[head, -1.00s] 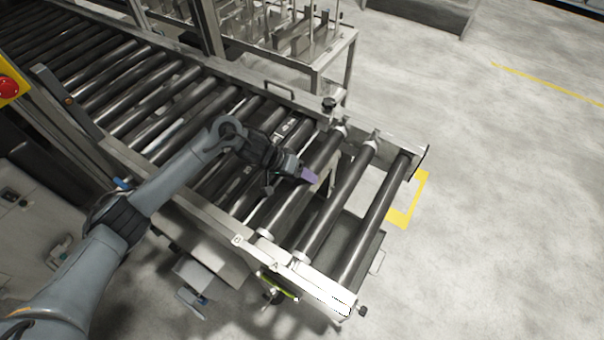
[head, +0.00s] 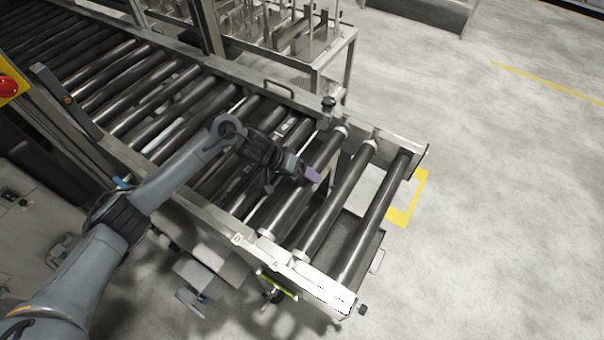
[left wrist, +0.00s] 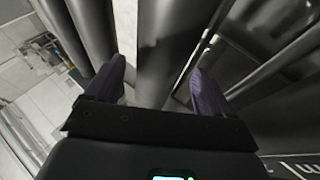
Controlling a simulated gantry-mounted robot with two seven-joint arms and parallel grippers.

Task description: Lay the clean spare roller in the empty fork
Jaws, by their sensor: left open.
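My left gripper (head: 313,176) has purple fingertips and is over the outer end of the roller conveyor. In the left wrist view its two fingers (left wrist: 158,85) stand apart, one on each side of a dark grey roller (left wrist: 172,42); contact cannot be told. In the head view this roller (head: 285,211) lies across the frame, with pale pieces at both ends near the side rails. A second roller (head: 334,203) and an outermost roller (head: 378,217) lie beyond it. I cannot tell by looks which roller is the spare, or make out an empty fork. My right gripper does not show.
Side rails (head: 190,202) border the conveyor, with a black knob (head: 329,102) on the far one. A steel rack (head: 318,58) stands behind. A red button on a yellow box (head: 8,88) is at far left. The floor (head: 500,200) to the right is clear.

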